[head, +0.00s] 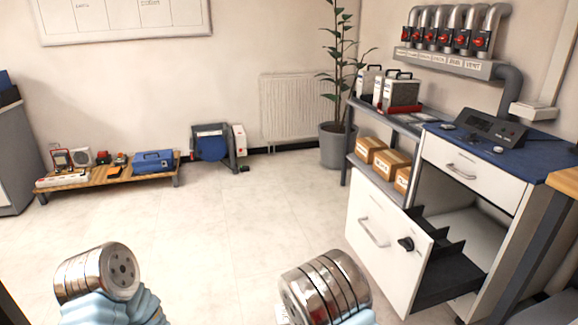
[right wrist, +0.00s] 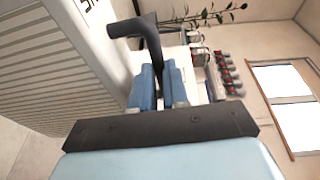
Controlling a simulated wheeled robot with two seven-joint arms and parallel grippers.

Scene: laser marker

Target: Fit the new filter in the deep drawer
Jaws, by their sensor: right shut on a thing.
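My right gripper (right wrist: 160,82) is shut on the black handle (right wrist: 140,28) of a white filter (right wrist: 100,35) with a ribbed side (right wrist: 45,85). The filter fills the left of the right wrist view and is cut off by its edge. In the head view the deep drawer (head: 385,245) stands pulled open at the lower right, with black dividers (head: 440,235) inside. Its floor is partly hidden by its front. Silver parts of my arms show at the bottom of the head view; neither gripper shows there.
Several boxy units with black handles (head: 402,92) stand on the side bench, above cardboard boxes (head: 390,160). A closed shallow drawer (head: 470,172) is above the deep one. A low wooden bench (head: 110,178) stands at far left. The middle floor (head: 240,225) is clear.

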